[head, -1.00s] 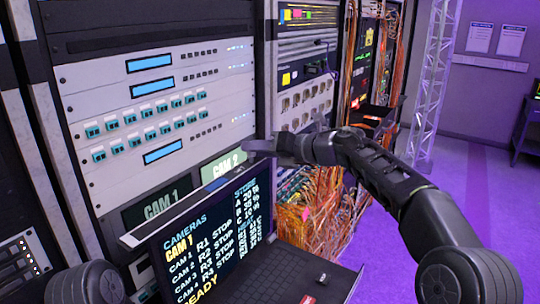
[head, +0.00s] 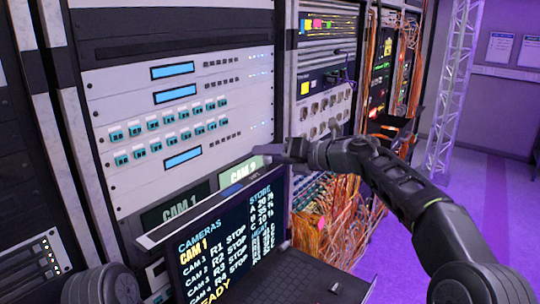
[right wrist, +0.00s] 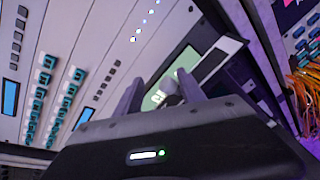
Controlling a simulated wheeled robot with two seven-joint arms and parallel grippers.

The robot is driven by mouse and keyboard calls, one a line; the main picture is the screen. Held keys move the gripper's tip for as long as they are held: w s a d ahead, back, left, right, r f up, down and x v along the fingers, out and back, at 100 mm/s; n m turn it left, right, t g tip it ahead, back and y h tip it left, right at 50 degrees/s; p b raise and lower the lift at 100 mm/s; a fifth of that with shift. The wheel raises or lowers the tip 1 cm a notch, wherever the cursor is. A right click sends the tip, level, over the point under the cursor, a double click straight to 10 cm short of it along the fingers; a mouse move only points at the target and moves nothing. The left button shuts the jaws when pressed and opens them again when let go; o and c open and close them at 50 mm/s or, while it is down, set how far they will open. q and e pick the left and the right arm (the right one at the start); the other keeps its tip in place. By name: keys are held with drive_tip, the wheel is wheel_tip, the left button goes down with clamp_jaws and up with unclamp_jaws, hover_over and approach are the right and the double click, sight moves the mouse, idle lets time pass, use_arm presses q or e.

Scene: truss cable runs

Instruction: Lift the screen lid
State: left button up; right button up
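The screen lid (head: 230,232) stands raised at a tilt behind its dark keyboard base (head: 308,278) in the head view. It shows lit camera text and has a pale strip along its top edge. The pale-edged bar (right wrist: 216,60) there looks like the lid's edge. I cannot tell whether the fingers touch the lid. My left gripper is out of view.
A rack panel (head: 180,95) with blue displays and teal connectors stands directly behind the lid. Orange cables (head: 328,215) hang in the rack right of the lid. A white truss (head: 455,90) stands farther right, with open purple floor around it.

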drive_tip(key=shift+d+f, duration=0.1)
idle(0.3)
drive_tip(key=b+v, duration=0.2)
drive_tip(key=v, duration=0.5)
drive_tip(key=shift+s+d+b, duration=0.25)
drive_tip(key=shift+d+b, duration=0.05)
drive_tip(key=shift+b, duration=0.1)
